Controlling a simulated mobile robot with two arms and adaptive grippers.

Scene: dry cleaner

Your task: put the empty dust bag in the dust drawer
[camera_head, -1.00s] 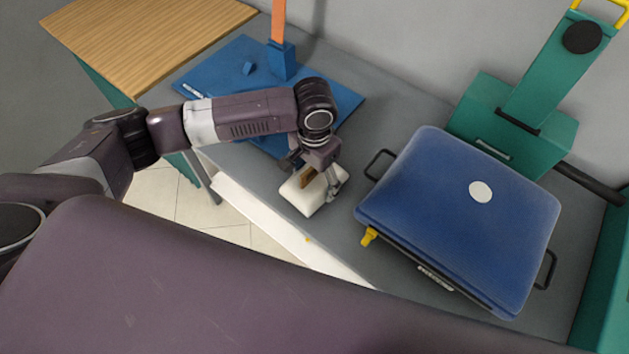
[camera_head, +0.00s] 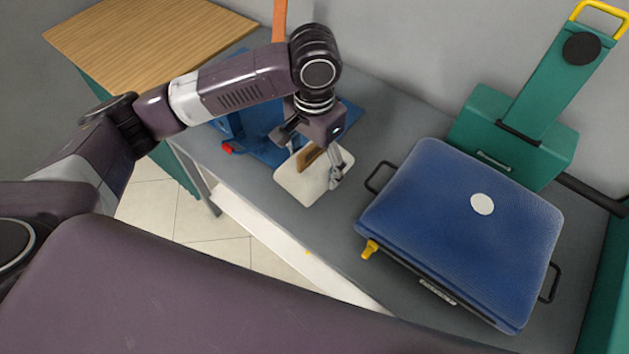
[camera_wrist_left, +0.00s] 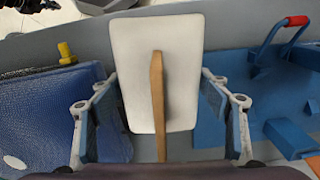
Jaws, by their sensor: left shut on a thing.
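The dust bag (camera_head: 297,185) is a flat white rounded rectangle with a brown strip (camera_head: 308,157) standing on its face. My left gripper (camera_head: 318,162) is shut on it and holds it tilted over the grey table. In the left wrist view the bag (camera_wrist_left: 135,50) lies between the fingers of the left gripper (camera_wrist_left: 157,100), with the brown strip along its middle. I cannot make out a dust drawer for certain. My right gripper is not in view.
A blue plate (camera_head: 352,112) with an orange post (camera_head: 279,20) and a red-gripped handle (camera_wrist_left: 298,21) is behind the gripper. A blue padded press (camera_head: 450,230) with black side handles stands right, before a green stand (camera_head: 540,100). Bare grey table (camera_head: 400,110) lies between.

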